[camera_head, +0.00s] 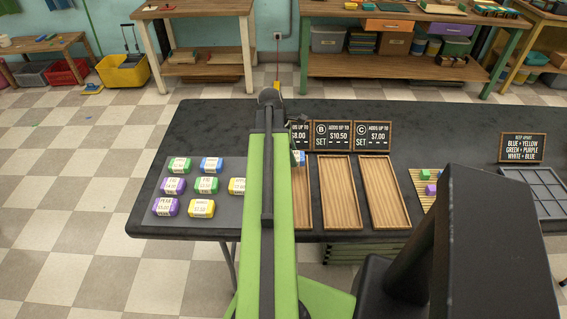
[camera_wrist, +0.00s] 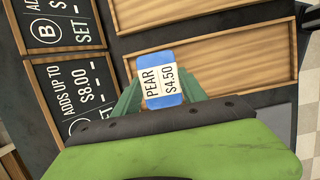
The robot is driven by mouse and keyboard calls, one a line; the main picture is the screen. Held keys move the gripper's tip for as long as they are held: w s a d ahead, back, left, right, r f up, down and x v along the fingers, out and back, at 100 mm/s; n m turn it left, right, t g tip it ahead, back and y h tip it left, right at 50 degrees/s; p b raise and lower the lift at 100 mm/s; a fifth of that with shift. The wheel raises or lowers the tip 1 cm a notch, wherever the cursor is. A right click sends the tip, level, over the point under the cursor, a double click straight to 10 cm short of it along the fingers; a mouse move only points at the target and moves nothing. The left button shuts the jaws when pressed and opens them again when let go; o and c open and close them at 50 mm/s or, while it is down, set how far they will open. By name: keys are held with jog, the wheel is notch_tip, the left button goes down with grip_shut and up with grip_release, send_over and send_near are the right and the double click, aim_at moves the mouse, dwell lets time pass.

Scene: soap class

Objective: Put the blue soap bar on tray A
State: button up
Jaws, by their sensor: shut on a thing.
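My gripper (camera_wrist: 163,92) is shut on a blue soap bar (camera_wrist: 158,58) with a white label reading PEAR $4.50. In the wrist view the bar is in front of the left part of a wooden tray, tray A (camera_wrist: 245,62); its height above the tray is unclear. In the head view a bit of the held blue bar (camera_head: 300,158) shows right of my arm, by the far end of tray A (camera_head: 303,205). My arm hides part of that tray and its $8.00 sign (camera_wrist: 75,82). Another blue soap bar (camera_head: 211,164) lies on the grey mat.
The grey mat (camera_head: 227,212) at left bears several green, purple and yellow soap bars. Tray B (camera_head: 340,190) and tray C (camera_head: 383,190) are empty, right of tray A. Signs stand behind them. A slatted rack (camera_head: 427,202) and a grey divided tray (camera_head: 545,190) are farther right.

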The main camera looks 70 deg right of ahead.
notch_tip(320, 180, down, 4)
jog(key=b, duration=0.4)
jog(key=shift+w+f, duration=0.15)
jog(key=shift+w+a+r, duration=0.1)
jog(key=shift+w+r, duration=0.1)
jog(key=shift+r, duration=0.05)
jog(key=shift+f, duration=0.15)
jog(key=o, duration=1.5)
jog(key=p+v, duration=1.2)
jog(key=shift+a, duration=0.1)
